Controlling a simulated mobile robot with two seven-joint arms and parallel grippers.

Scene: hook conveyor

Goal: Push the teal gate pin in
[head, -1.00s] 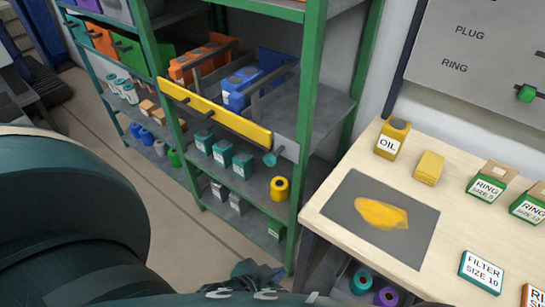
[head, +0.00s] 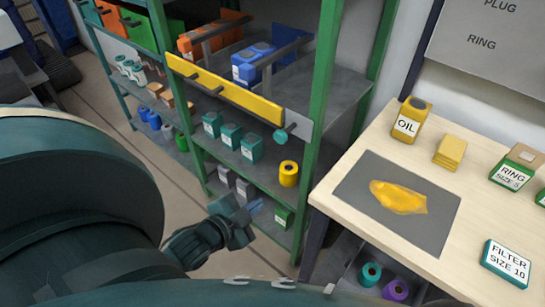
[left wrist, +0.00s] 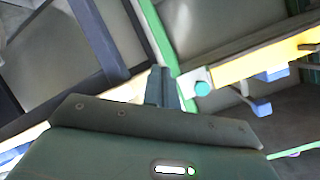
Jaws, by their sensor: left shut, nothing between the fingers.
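The teal gate pin (head: 281,136) shows its round head at the right end of the yellow gate bar (head: 225,88), beside the green shelf post (head: 321,110). In the left wrist view the teal pin head (left wrist: 203,88) sits on a light block at the end of the yellow bar (left wrist: 262,63). My left gripper (head: 254,207) is shut and empty, below and to the left of the pin, in front of the lower shelf. In the left wrist view its closed fingers (left wrist: 160,84) point up, left of the pin and apart from it. My right gripper is out of view.
Blue (head: 252,62) and orange bins stand behind the yellow bar. Teal boxes (head: 251,147) and a yellow roll (head: 288,173) stand on the shelf below. Open floor lies left of the shelf.

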